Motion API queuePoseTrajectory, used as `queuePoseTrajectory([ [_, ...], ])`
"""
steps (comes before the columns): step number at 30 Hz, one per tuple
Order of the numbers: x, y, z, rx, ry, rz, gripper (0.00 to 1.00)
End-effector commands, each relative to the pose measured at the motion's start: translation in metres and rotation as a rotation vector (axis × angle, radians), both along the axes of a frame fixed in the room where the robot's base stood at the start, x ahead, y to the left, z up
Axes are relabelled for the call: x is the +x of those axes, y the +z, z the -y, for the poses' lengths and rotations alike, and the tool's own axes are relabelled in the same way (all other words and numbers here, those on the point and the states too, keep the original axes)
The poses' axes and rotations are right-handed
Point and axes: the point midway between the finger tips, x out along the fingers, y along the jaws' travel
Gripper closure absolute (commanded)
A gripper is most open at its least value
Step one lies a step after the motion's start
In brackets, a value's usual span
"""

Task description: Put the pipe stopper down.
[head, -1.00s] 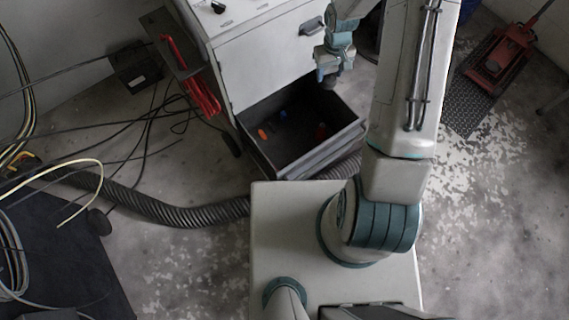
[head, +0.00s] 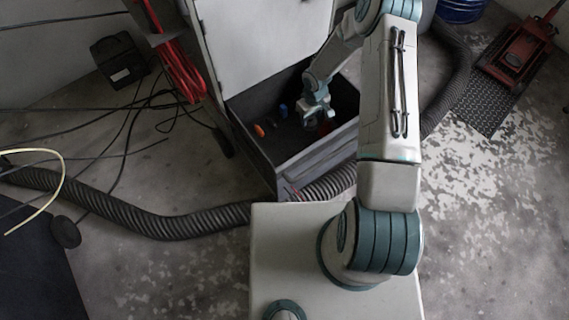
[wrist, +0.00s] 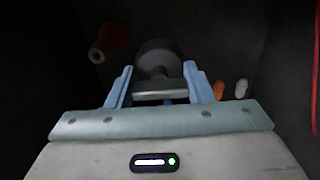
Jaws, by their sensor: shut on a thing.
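The pipe stopper (wrist: 158,58) is a dark, round-ended piece between the pale blue fingers of my gripper (wrist: 159,84) in the wrist view. My gripper is shut on it. In the head view my gripper (head: 316,112) reaches down into the open dark drawer (head: 292,165) of the cabinet. The stopper is hard to make out there, hidden by my gripper and the dark interior. Whether it touches the drawer floor I cannot tell.
In the drawer lie an orange piece (head: 259,130), a blue piece (head: 283,111) and a red object (head: 326,128), partly hidden by my gripper. The wrist view also shows a small white piece (wrist: 241,89). A ribbed hose (head: 165,222) runs along the floor before the cabinet (head: 262,45).

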Motion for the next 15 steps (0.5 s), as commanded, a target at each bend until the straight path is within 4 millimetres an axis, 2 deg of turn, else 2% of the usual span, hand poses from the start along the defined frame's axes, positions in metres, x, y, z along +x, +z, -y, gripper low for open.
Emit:
queuePoseTrajectory([
  [1,0.001,-0.01,-0.001,0.0,0.006,0.002,0.86],
  [5,-0.003,-0.02,-0.008,0.001,0.013,0.001,0.86],
  [15,-0.047,-0.064,-0.064,-0.001,0.021,-0.002,0.86],
])
